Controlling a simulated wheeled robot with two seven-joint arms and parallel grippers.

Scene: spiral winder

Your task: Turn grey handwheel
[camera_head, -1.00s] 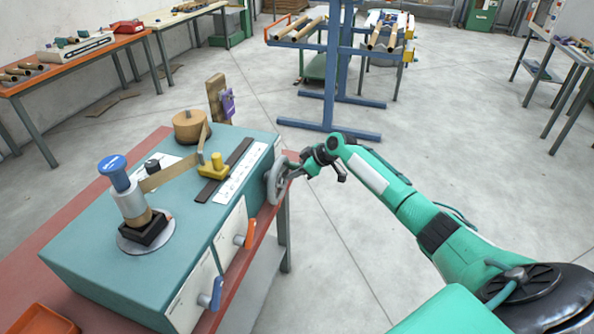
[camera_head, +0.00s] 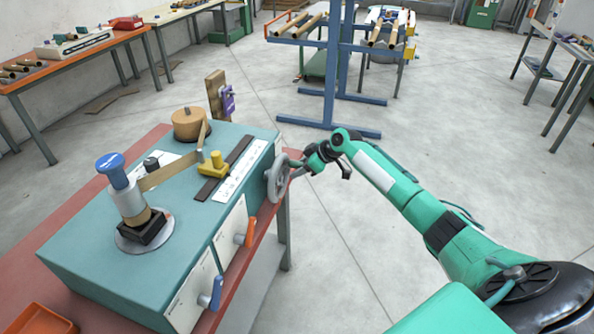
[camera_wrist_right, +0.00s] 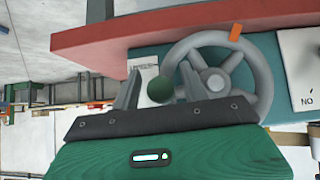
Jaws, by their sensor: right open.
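The grey handwheel (camera_head: 278,178) is mounted on the right end of the teal winder box (camera_head: 150,215). In the right wrist view the handwheel (camera_wrist_right: 262,75) shows its rim, spokes and hub, with a dark green knob (camera_wrist_right: 160,90) near its left side. My right gripper (camera_head: 298,165) is at the handwheel's right side. In the wrist view the open right gripper (camera_wrist_right: 158,88) has one finger on each side of the knob. I cannot tell whether the fingers touch it. My left gripper is not in view.
An orange lever (camera_head: 250,233) and a blue lever (camera_head: 212,293) stick out of the box's front. The box stands on a red-topped table (camera_head: 25,258). A blue rack (camera_head: 330,90) with tubes stands behind. The floor to the right is open.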

